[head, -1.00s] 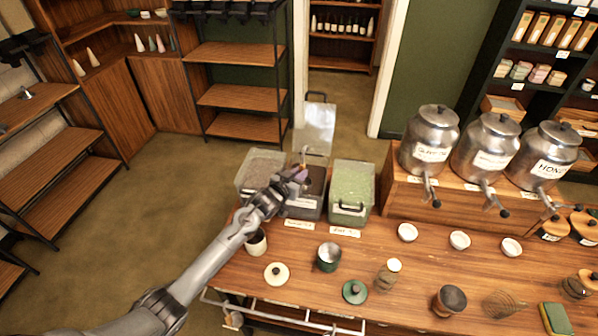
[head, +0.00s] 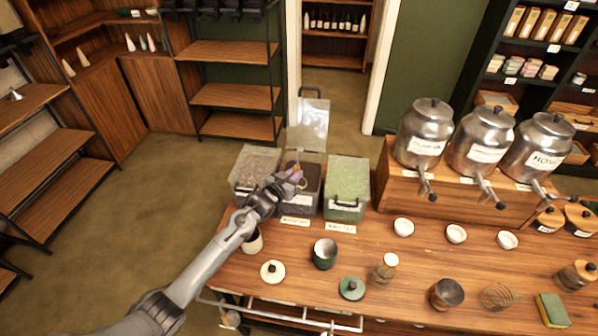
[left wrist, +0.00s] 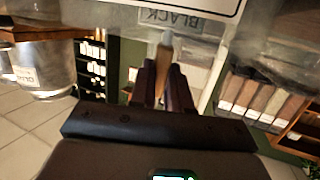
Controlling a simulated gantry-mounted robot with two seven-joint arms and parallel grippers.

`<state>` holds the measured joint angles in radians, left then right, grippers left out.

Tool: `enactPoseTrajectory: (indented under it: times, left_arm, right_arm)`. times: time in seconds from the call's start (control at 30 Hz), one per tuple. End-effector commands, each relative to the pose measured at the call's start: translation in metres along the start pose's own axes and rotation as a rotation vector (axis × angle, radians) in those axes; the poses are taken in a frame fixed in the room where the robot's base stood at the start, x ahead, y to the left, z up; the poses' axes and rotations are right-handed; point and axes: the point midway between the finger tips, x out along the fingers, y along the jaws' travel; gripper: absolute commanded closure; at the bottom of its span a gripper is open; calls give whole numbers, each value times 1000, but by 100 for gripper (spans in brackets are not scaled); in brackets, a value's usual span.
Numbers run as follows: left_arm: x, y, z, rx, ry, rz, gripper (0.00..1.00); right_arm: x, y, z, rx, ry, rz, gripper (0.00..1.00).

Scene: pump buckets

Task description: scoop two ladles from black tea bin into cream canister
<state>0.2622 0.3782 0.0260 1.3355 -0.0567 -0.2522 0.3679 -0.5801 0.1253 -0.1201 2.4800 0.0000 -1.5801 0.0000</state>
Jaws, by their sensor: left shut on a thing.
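The black tea bin (head: 309,201) is a clear box with dark contents, the middle of three bins at the back left of the table. Its clear lid (head: 308,125) stands raised behind it. My left gripper (head: 293,179) is over this bin and hides part of it. In the left wrist view its fingers (left wrist: 163,88) are shut on a wooden ladle handle (left wrist: 165,52), near an upside-down label reading BLACK (left wrist: 170,18). The ladle's bowl is hidden. The cream canister (head: 253,243) stands open in front of the bins, partly behind my left arm. My right gripper is not in view.
A bin of grey-brown contents (head: 256,165) and a bin of green contents (head: 347,187) flank the black tea bin. A cream lid (head: 272,272), a green canister (head: 325,253) and a green lid (head: 352,288) lie nearby. Metal urns (head: 424,132) stand at the right.

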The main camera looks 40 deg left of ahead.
Motion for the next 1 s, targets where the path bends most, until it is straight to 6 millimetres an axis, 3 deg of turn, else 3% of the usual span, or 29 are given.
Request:
enactPoseTrajectory:
  times: [0.7,1.0]
  left_arm:
    - [-21,0,-102,-1,1,0,100]
    - [-22,0,-109,0,0,0,100]
  right_arm:
    - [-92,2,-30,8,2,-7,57]
    - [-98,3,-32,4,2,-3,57]
